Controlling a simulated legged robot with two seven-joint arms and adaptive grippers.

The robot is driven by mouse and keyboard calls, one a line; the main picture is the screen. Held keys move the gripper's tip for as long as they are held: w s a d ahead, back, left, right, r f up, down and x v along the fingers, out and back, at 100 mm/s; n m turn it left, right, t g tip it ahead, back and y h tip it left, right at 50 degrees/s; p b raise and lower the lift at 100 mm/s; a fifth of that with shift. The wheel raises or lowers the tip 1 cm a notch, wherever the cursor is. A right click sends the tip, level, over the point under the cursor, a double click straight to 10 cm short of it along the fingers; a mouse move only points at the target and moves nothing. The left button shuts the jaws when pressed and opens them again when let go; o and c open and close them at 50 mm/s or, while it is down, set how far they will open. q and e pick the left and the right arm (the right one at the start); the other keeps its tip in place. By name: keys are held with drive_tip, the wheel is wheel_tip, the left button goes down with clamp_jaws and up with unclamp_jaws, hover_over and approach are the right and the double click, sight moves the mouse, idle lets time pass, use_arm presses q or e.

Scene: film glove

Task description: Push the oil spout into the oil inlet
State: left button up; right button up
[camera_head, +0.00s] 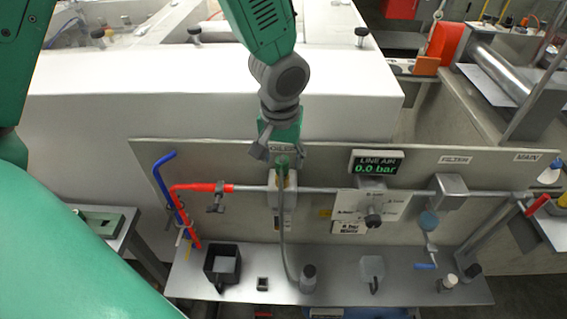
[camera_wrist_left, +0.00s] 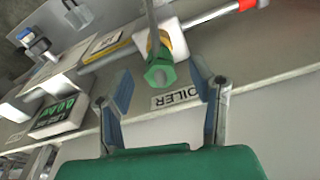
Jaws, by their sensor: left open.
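The oil spout (camera_head: 283,162) is a green hexagonal piece at the end of a thin grey hose, on top of the oiler. In the left wrist view the spout (camera_wrist_left: 160,72) shows between the fingers. The yellow oil inlet (camera_wrist_left: 157,45) is at the spout on the white oiler body, partly hidden by it; how deep the spout sits I cannot tell. My left gripper (camera_head: 280,152) is open, directly above the spout, pointing down, with a finger on either side. No clear contact shows. My right gripper is not in view.
The hose runs down to a grey bottle (camera_head: 308,278) on the shelf (camera_head: 405,290). The panel (camera_head: 325,155) stands behind the oiler. A red pipe (camera_head: 205,187) lies left of it; the air display (camera_head: 377,162) and regulator are right. A black box (camera_head: 222,263) stands at the left.

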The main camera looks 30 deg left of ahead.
sight(281, 164)
use_arm(q)
drive_tip(key=r, duration=0.6)
drive_tip(key=s+r, duration=0.1)
drive_tip(key=r, duration=0.1)
drive_tip(key=shift+d+r, duration=0.2)
drive_tip(key=shift+r, duration=0.2)
drive_tip(key=s+f+m+g+h, duration=0.1)
drive_tip(key=s+f, duration=0.4)
drive_tip(key=f, duration=0.5)
drive_tip(key=s+f+m+h, duration=0.1)
drive_tip(key=s+f, duration=0.4)
drive_tip(key=f, duration=0.6)
drive_tip(key=s+a+f+m+y, duration=0.1)
drive_tip(key=s+f, duration=0.4)
drive_tip(key=s, duration=0.2)
drive_tip(key=s+a+f+m, duration=0.1)
drive_tip(key=s+a+f, duration=0.1)
drive_tip(key=s+f, duration=0.35)
wheel_tip(281, 164, down, 12)
drive_tip(key=w+d+b, duration=0.1)
drive_tip(key=b, duration=1.2)
drive_tip(key=shift+d+m+b, duration=0.15)
drive_tip(key=shift+m+b, duration=0.15)
drive_tip(key=shift+b, duration=0.05)
drive_tip(key=shift+r, duration=0.15)
